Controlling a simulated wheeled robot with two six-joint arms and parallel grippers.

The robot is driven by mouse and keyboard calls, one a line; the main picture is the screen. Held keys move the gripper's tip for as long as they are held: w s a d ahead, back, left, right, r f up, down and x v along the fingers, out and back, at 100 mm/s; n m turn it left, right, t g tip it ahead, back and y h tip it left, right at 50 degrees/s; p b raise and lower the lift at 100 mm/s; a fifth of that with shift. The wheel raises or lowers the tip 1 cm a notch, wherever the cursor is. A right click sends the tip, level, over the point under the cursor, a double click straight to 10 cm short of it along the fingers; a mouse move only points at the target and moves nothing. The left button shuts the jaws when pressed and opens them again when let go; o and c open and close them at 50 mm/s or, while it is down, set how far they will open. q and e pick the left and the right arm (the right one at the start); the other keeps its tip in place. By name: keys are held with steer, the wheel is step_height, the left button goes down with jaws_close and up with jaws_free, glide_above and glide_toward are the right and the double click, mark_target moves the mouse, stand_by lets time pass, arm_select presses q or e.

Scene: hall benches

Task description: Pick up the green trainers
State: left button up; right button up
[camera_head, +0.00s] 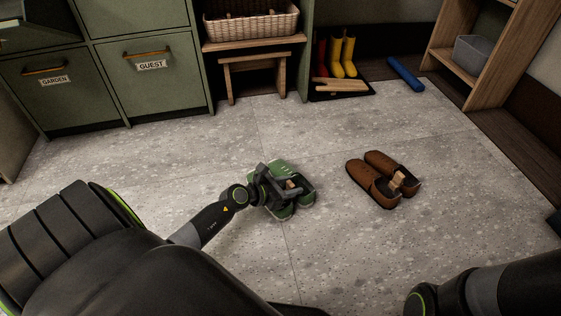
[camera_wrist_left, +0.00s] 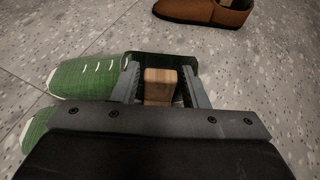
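The green trainers (camera_head: 304,195) stand side by side on the stone floor near the middle of the head view. They also show in the left wrist view (camera_wrist_left: 85,78), at left, with white laces. A wooden block (camera_wrist_left: 160,86) shows at the pair. My left gripper (camera_head: 287,185) is down over the trainers and hides part of them. In the left wrist view its two fingers stand on either side of the block, with a narrow gap showing at each side. My right arm shows at the lower right of the head view; its fingers are out of sight.
Brown slippers (camera_head: 372,184) with a wooden block lie to the right of the trainers. Yellow boots (camera_head: 343,57) stand on a dark tray at the back, near a blue roll (camera_head: 406,74). Green cabinets (camera_head: 155,80) line the back left.

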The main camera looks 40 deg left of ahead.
arm_select(q)
steer(key=shift+b+x, duration=0.4)
steer(key=shift+x, duration=0.75)
jaws_close()
